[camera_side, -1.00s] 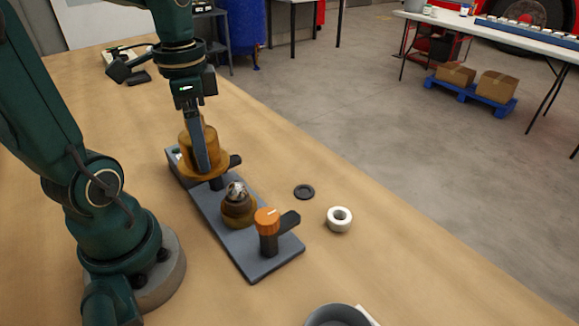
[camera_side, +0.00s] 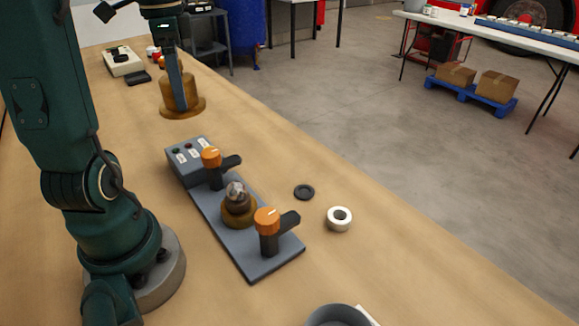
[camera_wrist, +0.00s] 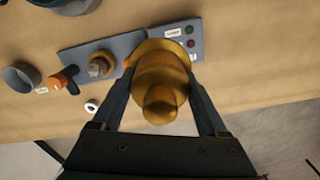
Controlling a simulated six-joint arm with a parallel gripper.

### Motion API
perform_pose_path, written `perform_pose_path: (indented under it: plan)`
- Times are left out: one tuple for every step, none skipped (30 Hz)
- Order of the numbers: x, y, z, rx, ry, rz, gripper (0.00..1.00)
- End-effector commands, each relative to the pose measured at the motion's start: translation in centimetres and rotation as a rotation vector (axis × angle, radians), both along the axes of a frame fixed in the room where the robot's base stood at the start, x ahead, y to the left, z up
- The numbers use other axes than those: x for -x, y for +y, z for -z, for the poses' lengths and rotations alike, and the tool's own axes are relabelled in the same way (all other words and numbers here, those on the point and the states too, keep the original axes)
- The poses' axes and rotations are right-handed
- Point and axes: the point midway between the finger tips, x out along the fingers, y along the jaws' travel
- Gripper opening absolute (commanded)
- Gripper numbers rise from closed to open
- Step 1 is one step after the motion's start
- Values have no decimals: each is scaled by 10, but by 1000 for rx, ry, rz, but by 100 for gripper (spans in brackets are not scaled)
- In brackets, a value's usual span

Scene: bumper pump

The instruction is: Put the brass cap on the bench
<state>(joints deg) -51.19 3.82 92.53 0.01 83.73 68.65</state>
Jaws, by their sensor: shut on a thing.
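The brass cap (camera_side: 180,98) is a stepped, flanged piece held in the air by my gripper (camera_side: 178,92), beyond the far end of the grey fixture plate (camera_side: 246,248). In the wrist view the brass cap (camera_wrist: 162,85) sits between the two fingers of my gripper (camera_wrist: 163,100), which are shut on it. The bench (camera_side: 120,170) is a wooden top, and bare wood lies below and around the cap. A brass base with a silvery knob (camera_side: 238,205) stands uncovered on the plate.
Two orange-topped clamps (camera_side: 267,220) (camera_side: 211,157) rise from the plate. A black ring (camera_side: 304,192) and a white ring (camera_side: 340,218) lie to its right. A beige device (camera_side: 123,62) sits at the far end. The grey cup (camera_side: 337,316) is at the front.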

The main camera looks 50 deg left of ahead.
Motion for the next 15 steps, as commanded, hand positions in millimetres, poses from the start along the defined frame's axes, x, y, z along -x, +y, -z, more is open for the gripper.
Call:
perform_pose_path:
  plan:
    - [-10,11,2,2,2,1,0]
    - [-15,16,3,2,2,1,0]
    - [-21,24,6,3,2,1,0]
    - [-26,29,8,3,2,1,0]
    - [-30,34,10,3,2,2,0]
    - [-36,40,14,3,2,2,0]
    - [-40,44,17,3,2,3,0]
    - [-44,48,20,3,2,3,0]
    - [-49,53,25,2,2,4,0]
    - [-52,56,29,3,2,5,0]
    - [-54,59,33,3,2,6,0]
    - [-58,62,38,2,2,7,0]
    - [-60,64,43,3,2,8,0]
    - [-61,65,48,4,2,10,0]
    - [-62,65,54,3,3,11,0]
